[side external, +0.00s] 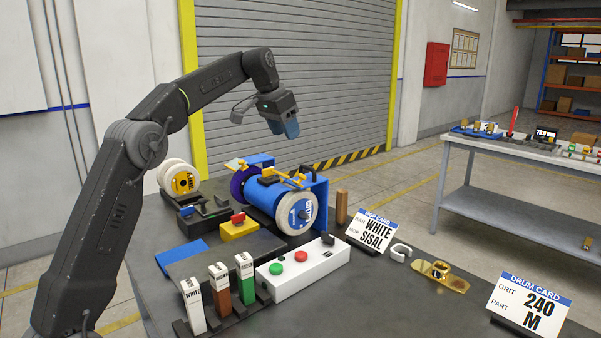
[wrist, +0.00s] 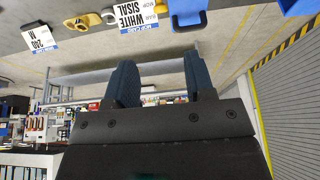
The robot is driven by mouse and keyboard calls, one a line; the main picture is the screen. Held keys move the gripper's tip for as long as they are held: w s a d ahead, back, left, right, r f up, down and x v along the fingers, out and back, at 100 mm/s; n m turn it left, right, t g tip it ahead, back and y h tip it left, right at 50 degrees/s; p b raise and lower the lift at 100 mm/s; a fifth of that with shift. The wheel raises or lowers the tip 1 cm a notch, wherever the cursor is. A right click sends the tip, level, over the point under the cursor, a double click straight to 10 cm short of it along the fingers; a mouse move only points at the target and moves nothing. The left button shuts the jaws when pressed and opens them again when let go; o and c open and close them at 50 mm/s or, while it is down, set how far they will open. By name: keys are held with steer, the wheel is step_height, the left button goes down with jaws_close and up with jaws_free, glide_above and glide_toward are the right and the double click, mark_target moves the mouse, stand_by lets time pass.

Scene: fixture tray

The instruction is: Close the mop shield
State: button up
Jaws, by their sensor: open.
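My gripper (side external: 283,128) hangs in the air above and behind the blue polishing machine (side external: 262,200), touching nothing. In the wrist view its two blue fingers (wrist: 162,82) are apart with nothing between them. The machine has a white wheel (side external: 297,213) at its near end and a purple wheel (side external: 240,182) at its far left. Blue guard panels (side external: 319,195) with a dark handle stand at its right and back. Small yellow parts sit on top. I cannot tell for certain which blue panel is the mop shield or how far open it stands.
A white box with red and green buttons (side external: 305,270) stands in front. Labelled bars (side external: 219,284) stand in a rack. A mop card (side external: 373,232), white ring (side external: 400,253), yellow bracket (side external: 441,276) and drum card (side external: 530,305) are at right. White spools (side external: 178,178) stand at left.

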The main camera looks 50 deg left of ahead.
mark_target(299, 181)
steer(key=x, duration=1.3)
steer(key=shift+w+f, duration=0.2)
steer(key=shift+f, duration=0.1)
steer(key=shift+c, duration=0.2)
steer(key=c, duration=0.9)
steer(key=shift+o, duration=0.2)
steer(key=shift+s+f+t, duration=0.1)
steer(key=shift+s+t, duration=0.2)
steer(key=shift+t, duration=0.4)
steer(key=shift+s+f+t, duration=0.1)
steer(key=shift+s+t, duration=0.2)
steer(key=shift+t, duration=0.4)
steer(key=shift+s+d+f+t, duration=0.1)
steer(key=shift+s+d+t, duration=0.05)
steer(key=shift+t, duration=0.45)
steer(key=shift+s+d+f+t, duration=0.1)
steer(key=shift+s+t, duration=0.1)
steer(key=shift+t, duration=0.4)
steer(key=shift+s, duration=0.1)
steer(key=shift+s+a+f+t, duration=0.15)
steer(key=shift+f+t, duration=0.05)
steer(key=shift+t, duration=0.1)
steer(key=o, duration=0.9)
steer(key=shift+a, duration=0.1)
